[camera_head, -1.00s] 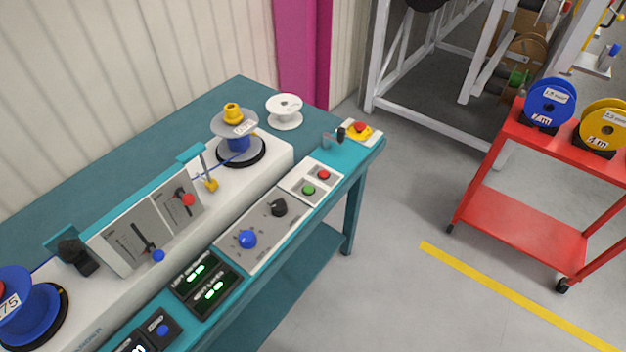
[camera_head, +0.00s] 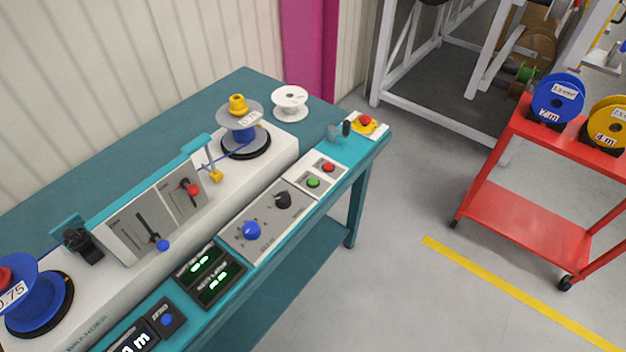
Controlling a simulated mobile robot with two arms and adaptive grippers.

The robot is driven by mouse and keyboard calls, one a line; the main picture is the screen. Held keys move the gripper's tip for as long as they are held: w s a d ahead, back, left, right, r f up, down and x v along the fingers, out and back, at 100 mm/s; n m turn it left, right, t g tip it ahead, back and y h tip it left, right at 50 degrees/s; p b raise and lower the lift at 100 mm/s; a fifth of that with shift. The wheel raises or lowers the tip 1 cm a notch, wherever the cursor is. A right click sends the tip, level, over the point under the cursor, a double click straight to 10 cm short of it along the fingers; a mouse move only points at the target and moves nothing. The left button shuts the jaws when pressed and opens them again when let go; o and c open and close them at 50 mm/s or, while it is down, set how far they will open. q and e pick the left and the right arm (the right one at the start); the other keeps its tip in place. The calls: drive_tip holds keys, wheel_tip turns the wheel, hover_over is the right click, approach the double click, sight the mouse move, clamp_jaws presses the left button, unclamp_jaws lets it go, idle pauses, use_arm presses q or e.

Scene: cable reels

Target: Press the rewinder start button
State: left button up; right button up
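The rewinder (camera_head: 170,262) is a long white machine on a teal bench. A small white panel (camera_head: 328,172) at its right front carries a green button (camera_head: 313,182), likely the start button, and a red button (camera_head: 328,167) behind it. A blue reel (camera_head: 36,292) sits at the machine's left end. A grey-flanged reel (camera_head: 240,122) with a blue core and yellow cap sits at its right end, with blue cable running towards it. Neither of my grippers shows in the head view.
A yellow box with a red emergency button (camera_head: 365,122) and a small lever (camera_head: 341,130) stand at the bench's right corner. A red cart (camera_head: 525,205) with reels stands to the right. Grey floor between is free.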

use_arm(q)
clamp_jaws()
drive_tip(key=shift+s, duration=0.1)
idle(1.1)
